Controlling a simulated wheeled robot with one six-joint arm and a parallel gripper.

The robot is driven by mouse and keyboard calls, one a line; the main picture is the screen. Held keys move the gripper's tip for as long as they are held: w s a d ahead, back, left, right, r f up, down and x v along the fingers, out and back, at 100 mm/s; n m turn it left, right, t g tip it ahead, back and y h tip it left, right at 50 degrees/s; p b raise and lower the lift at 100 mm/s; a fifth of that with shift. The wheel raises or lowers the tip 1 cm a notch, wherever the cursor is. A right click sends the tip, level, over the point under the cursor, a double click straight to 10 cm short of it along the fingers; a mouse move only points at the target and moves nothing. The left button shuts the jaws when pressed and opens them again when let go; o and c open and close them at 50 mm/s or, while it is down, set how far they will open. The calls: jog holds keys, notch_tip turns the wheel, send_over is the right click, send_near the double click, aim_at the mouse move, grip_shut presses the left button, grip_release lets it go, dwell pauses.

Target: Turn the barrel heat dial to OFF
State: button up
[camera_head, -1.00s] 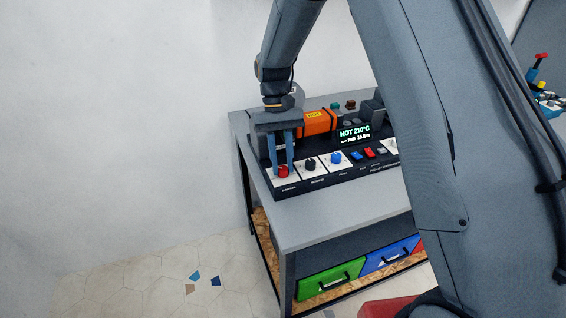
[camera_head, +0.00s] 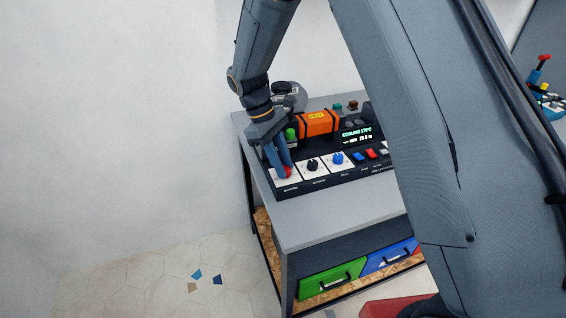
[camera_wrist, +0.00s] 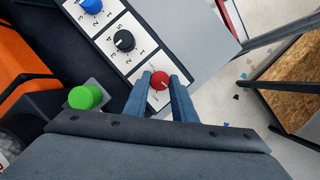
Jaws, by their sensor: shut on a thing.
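The barrel heat dial is a red knob (camera_head: 288,172) at the left end of the control panel. My gripper (camera_head: 284,172) points down at it with its blue fingers on either side. In the wrist view, the red knob (camera_wrist: 159,80) sits between the two fingertips (camera_wrist: 159,82), which are shut on it. Its white pointer line shows on top, but the mark it points at is too small to read. The display (camera_head: 357,135) shows "COOLING" and a temperature that looks like 170°C.
A black knob (camera_head: 312,165) and a blue knob (camera_head: 338,158) stand to the right. An orange barrel marked HOT (camera_head: 317,122) lies behind the panel. A green button (camera_wrist: 86,97) is close to my gripper. The grey table front (camera_head: 330,205) is bare.

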jog(key=shift+n, duration=0.5)
jog(key=o, duration=1)
jog(key=shift+r+t, duration=0.1)
jog(key=shift+t, duration=0.2)
jog(key=b+v, duration=0.2)
jog(key=v, duration=0.5)
jog(key=shift+a+r, duration=0.2)
jog(key=shift+r, duration=0.05)
